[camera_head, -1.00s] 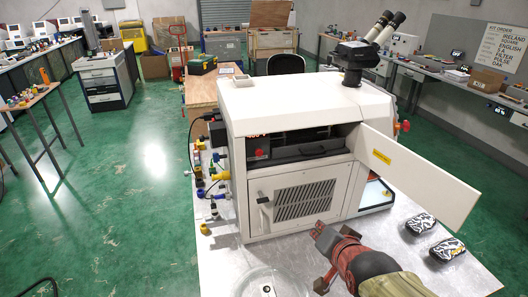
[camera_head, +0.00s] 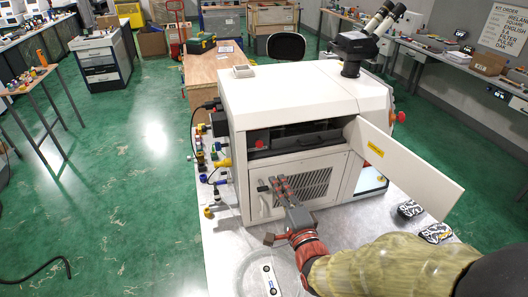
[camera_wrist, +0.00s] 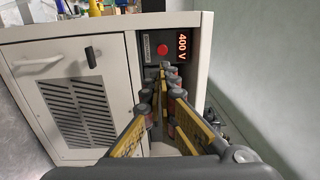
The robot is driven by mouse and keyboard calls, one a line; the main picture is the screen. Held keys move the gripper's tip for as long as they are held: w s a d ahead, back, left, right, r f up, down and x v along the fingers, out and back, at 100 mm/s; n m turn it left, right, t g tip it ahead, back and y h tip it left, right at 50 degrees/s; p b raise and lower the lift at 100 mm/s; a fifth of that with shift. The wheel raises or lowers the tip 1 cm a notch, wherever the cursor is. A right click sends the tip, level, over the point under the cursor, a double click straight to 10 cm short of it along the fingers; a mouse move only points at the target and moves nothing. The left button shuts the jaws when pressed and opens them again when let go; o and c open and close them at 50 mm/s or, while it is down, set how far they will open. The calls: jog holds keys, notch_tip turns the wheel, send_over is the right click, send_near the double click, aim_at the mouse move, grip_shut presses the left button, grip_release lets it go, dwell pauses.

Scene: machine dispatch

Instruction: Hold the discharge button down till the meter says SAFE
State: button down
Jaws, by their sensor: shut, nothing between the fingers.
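The red discharge button (camera_head: 260,144) sits on a dark panel at the left of the white machine's open upper bay. In the wrist view the button (camera_wrist: 162,50) is uncovered, beside the meter (camera_wrist: 182,46), which shows 400 V in lit digits turned sideways. I cannot read the meter in the head view. My gripper (camera_head: 272,184) is shut and empty, in front of the vented lower door, below the button in the head view. In the wrist view my gripper (camera_wrist: 168,72) points toward the panel, its fingertips just below the button in the picture and seemingly apart from it.
The bay's white door (camera_head: 405,168) stands open to the right. The vented lower door (camera_head: 310,188) is closed and has a handle (camera_head: 263,197). Two dark patterned objects (camera_head: 410,209) lie on the bench at right. Colored fittings (camera_head: 215,165) stick out at the machine's left side.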

aim_at(261, 146)
jog(key=x, duration=1.4)
jog(key=shift+b, duration=0.35)
